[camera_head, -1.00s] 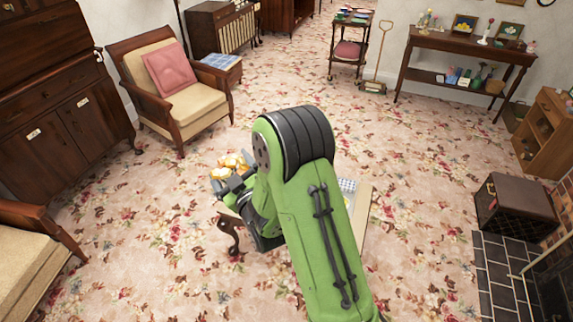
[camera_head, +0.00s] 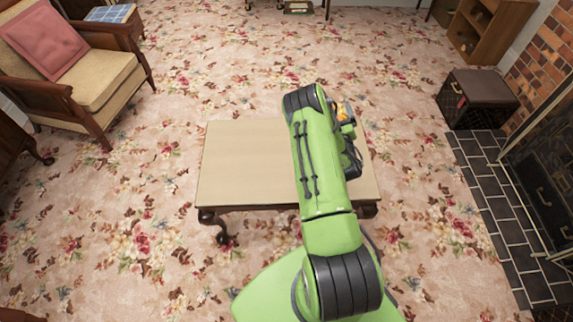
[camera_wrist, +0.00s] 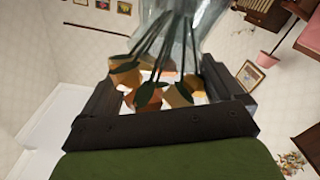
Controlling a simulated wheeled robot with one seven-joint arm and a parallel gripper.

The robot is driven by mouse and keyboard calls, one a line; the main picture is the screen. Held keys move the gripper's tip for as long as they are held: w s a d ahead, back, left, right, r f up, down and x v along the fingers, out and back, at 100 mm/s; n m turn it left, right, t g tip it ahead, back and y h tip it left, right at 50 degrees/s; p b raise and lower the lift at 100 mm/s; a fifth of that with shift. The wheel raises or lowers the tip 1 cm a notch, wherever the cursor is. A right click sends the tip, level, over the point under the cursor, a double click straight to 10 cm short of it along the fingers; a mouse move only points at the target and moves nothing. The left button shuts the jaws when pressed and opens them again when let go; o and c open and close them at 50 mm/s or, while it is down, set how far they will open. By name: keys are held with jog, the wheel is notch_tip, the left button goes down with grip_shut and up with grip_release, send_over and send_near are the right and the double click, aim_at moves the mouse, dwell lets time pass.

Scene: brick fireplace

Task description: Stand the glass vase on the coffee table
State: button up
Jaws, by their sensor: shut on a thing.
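The glass vase (camera_wrist: 200,18) shows in the wrist view as clear glass with dark stems and leaves and orange-yellow blooms (camera_wrist: 150,97). My gripper (camera_wrist: 175,85) is shut on it. In the head view, my arm hides most of my gripper (camera_head: 350,140), and only a bit of the orange blooms (camera_head: 344,110) shows beside it. The vase glass cannot be made out there. The coffee table (camera_head: 245,165) has a bare beige top and dark curved legs. My arm crosses in front of its right part; I cannot tell the vase's height over it.
An armchair with a pink cushion (camera_head: 42,38) stands at the left. A dark box (camera_head: 478,97) stands beside the dark tiled hearth (camera_head: 505,205) at the right. A wooden shelf unit (camera_head: 488,28) is at the back right. Flowered carpet around the table is clear.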

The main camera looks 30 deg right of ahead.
jog(key=s+d+f+b, duration=0.2)
jog(key=s+d+f, duration=0.15)
jog(key=f, duration=0.25)
jog(key=s+d+f+b, duration=0.3)
jog(key=s+f, duration=0.1)
jog(key=f, duration=0.3)
notch_tip(320, 180, down, 10)
jog(key=b, duration=0.4)
jog(key=shift+w+r+y, duration=0.15)
jog(key=shift+r+y, duration=0.05)
jog(key=shift+y, duration=0.1)
jog(key=o, duration=0.9)
jog(key=shift+o, duration=0.2)
jog(key=shift+r, duration=0.1)
